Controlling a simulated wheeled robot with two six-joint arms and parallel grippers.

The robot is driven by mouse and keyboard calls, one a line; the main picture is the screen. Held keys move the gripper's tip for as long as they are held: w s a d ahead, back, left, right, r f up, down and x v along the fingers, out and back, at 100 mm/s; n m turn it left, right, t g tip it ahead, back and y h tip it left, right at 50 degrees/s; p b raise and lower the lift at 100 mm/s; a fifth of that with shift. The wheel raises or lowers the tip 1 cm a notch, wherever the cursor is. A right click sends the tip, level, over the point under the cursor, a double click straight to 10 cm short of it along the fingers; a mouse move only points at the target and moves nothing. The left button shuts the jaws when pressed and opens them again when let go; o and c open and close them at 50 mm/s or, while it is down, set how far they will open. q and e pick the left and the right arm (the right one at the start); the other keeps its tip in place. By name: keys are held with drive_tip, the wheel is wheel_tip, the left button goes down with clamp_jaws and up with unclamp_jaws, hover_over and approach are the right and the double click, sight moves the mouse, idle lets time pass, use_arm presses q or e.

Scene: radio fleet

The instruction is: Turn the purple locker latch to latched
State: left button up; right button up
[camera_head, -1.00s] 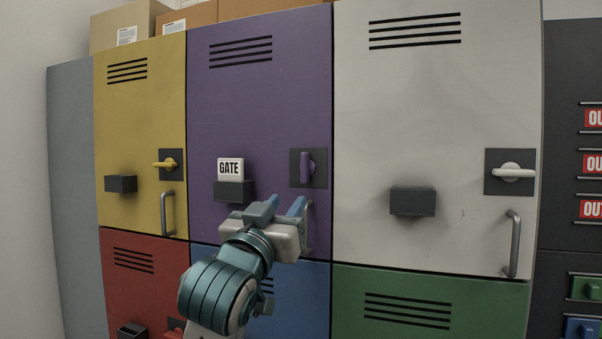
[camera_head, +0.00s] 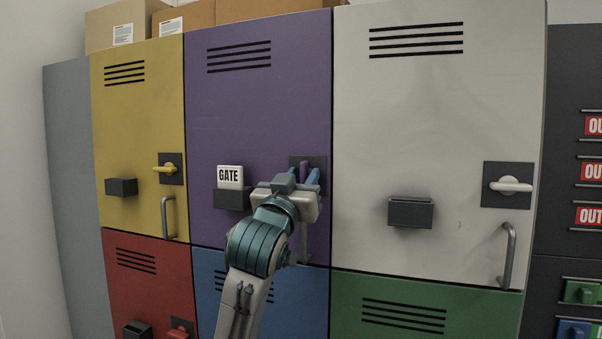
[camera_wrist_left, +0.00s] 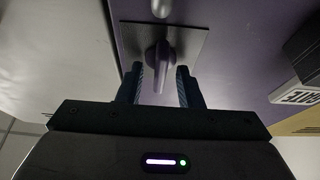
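The purple locker door (camera_head: 260,100) is closed in the head view. Its purple latch handle (camera_head: 304,167) stands vertical on a dark square plate (camera_head: 320,162), partly hidden by my left gripper (camera_head: 303,178). In the left wrist view the purple handle (camera_wrist_left: 158,58) points down the picture, towards the gap between the two fingers of my left gripper (camera_wrist_left: 160,80). The fingers are open, one on each side of the handle's end, with a visible gap. Whether they touch the handle I cannot tell. My right gripper is in neither view.
A GATE card (camera_head: 229,176) sits in a dark holder (camera_head: 232,199) left of my gripper. The purple door's grey pull handle (camera_head: 305,240) is partly behind my arm. Yellow (camera_head: 166,169) and white (camera_head: 510,185) latches are horizontal on neighbouring doors.

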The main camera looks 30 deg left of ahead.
use_arm(q)
clamp_jaws()
drive_tip(key=shift+n, duration=0.4)
drive_tip(key=n+y+b, duration=0.2)
drive_tip(key=n, duration=0.1)
drive_tip(key=shift+f+n+g, duration=0.1)
drive_tip(key=shift+n+g, duration=0.2)
drive_tip(key=n+g+y+b, duration=0.1)
drive_tip(key=n, duration=0.2)
drive_tip(key=n+g+y+b, duration=0.1)
drive_tip(key=n+y, duration=0.1)
drive_tip(key=n, duration=0.1)
drive_tip(key=shift+d, duration=0.1)
drive_tip(key=n+g+b, duration=0.1)
drive_tip(key=n, duration=0.2)
drive_tip(key=n+g+y+b, duration=0.1)
drive_tip(key=n+b, duration=0.1)
drive_tip(key=n, duration=0.2)
drive_tip(key=shift+g, duration=0.3)
drive_tip(key=n+g, duration=0.1)
drive_tip(key=n, duration=0.1)
drive_tip(key=n+b, duration=0.1)
drive_tip(key=n, duration=0.2)
drive_tip(key=shift+g+b, duration=0.3)
drive_tip(key=shift+g, duration=0.1)
